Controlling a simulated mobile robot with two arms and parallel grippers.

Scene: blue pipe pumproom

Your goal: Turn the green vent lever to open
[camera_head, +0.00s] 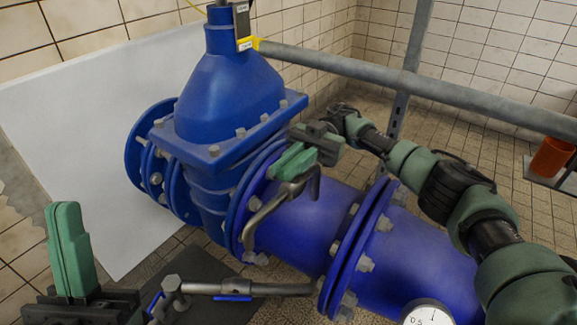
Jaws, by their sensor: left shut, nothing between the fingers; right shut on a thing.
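My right gripper (297,160), with green fingers, is shut at the top of a curved grey metal vent pipe (268,208) beside the blue valve body. The green vent lever is hidden between or behind these fingers, and I cannot separate its green from theirs. How far it is turned does not show. My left gripper (64,212) is shut and empty at the lower left, its green fingers pointing up, well apart from the vent.
A big blue gate valve (222,95) and flanged blue pipe (320,225) fill the middle. A small pipe with a blue-handled valve (232,297) lies low in front. A gauge (428,316) sits lower right. A grey rail (410,82) crosses above. An orange container (552,157) stands far right.

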